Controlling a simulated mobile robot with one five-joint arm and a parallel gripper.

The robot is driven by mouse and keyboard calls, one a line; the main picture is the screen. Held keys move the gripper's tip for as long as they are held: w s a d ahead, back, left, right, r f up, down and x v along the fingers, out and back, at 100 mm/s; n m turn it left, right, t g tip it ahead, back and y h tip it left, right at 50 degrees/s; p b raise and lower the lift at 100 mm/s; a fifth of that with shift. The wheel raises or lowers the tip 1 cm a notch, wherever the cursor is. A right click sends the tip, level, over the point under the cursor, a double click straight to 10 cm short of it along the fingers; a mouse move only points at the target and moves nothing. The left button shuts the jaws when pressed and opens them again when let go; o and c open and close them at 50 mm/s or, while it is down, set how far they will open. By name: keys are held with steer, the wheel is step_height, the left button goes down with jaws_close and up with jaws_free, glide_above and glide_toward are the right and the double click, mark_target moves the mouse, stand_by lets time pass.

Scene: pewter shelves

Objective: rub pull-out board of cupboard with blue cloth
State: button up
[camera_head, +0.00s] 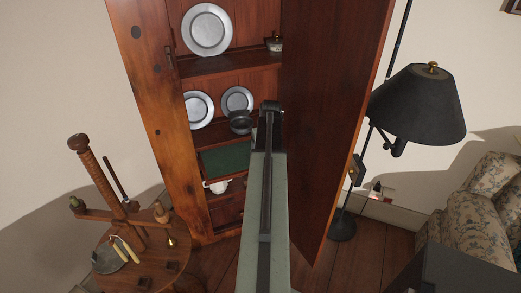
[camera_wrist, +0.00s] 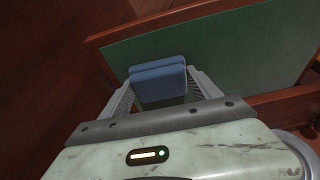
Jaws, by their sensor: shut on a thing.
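The pull-out board (camera_head: 225,160) is a green panel with a wooden edge, in the lower part of the open cupboard (camera_head: 190,150). In the wrist view the board (camera_wrist: 225,50) fills much of the upper right. My gripper (camera_wrist: 162,88) is shut on the blue cloth (camera_wrist: 158,80), a folded pad between the two grey fingers. The cloth is in front of the green surface near its left part; I cannot tell whether it touches. In the head view my arm covers the right side of the board, and the cloth is not visible.
Pewter plates (camera_head: 207,30) stand on the shelves above. The open cupboard door (camera_head: 335,110) is close to the right of my arm. A round table (camera_head: 135,260) is at left, a lamp (camera_head: 415,105) at right.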

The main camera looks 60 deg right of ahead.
mark_target(233, 160)
steer(key=shift+f, duration=0.15)
steer(key=shift+w+a, duration=1.15)
steer(key=shift+a, duration=0.25)
steer(key=shift+a, duration=0.1)
steer(key=shift+w+a+r, duration=0.2)
steer(key=shift+w+a, duration=0.8)
steer(key=shift+a, duration=0.15)
steer(key=shift+w+a+f, duration=0.1)
steer(key=shift+w+a, duration=0.75)
steer(key=shift+a, duration=0.2)
steer(key=shift+w+a, duration=1.35)
steer(key=shift+a, duration=0.3)
